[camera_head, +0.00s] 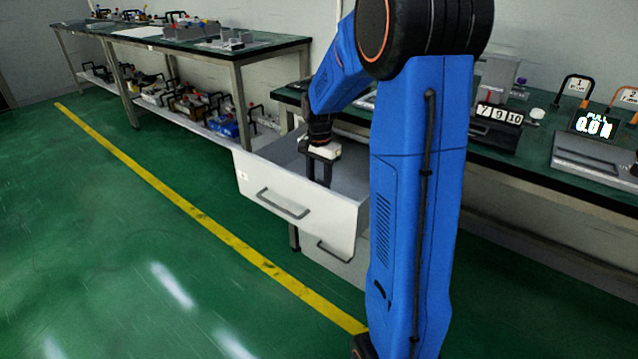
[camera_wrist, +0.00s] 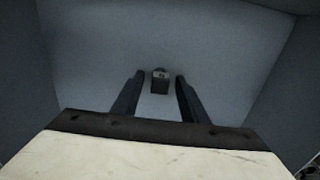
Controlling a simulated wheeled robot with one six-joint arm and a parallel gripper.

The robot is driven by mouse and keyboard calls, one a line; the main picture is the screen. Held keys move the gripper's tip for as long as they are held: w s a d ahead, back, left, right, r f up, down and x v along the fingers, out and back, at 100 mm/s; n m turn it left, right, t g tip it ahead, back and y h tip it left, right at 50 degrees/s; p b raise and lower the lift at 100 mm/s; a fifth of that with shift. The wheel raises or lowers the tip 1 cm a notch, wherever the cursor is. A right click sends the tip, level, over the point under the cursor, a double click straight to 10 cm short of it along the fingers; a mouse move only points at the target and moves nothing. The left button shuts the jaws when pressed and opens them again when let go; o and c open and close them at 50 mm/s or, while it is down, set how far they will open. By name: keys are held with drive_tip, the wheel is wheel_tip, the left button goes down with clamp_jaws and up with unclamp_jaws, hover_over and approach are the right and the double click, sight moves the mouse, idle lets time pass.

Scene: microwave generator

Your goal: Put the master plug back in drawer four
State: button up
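The open drawer (camera_head: 290,207) is pulled out from under the bench and is white with a dark handle; I cannot read a number on it. My gripper (camera_head: 319,180) points down into the drawer, and its fingertips are partly below the drawer's front wall. In the wrist view the two fingers (camera_wrist: 159,82) are apart, with a gap between them. A small dark block with a grey top (camera_wrist: 160,80), possibly the master plug, lies on the drawer floor (camera_wrist: 110,50) between and just beyond the fingertips. No contact with the fingers shows. The block is not visible in the head view.
Another drawer (camera_head: 335,262) is below the open one. The green bench (camera_head: 570,183) carries a display (camera_head: 593,125), a number block (camera_head: 498,113) and a grey box. Other benches with equipment (camera_head: 200,45) stand at the back left. The green floor (camera_head: 100,250) at the left is clear.

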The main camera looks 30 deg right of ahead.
sight(319, 182)
wheel_tip(319, 182, up, 12)
idle(0.5)
idle(0.4)
drive_tip(key=s+a+r+n+t, duration=0.4)
drive_tip(key=s+a+n, duration=0.55)
drive_tip(key=s, duration=0.65)
drive_tip(key=s+a+f+n, duration=0.2)
drive_tip(key=s+a, duration=0.1)
drive_tip(key=s, duration=0.4)
drive_tip(key=s+a+f+n, duration=0.2)
drive_tip(key=s+a, duration=0.1)
drive_tip(key=s, duration=0.4)
drive_tip(key=shift+s+a+f+t, duration=0.2)
drive_tip(key=shift+f+t, duration=0.1)
drive_tip(key=shift+t, duration=0.1)
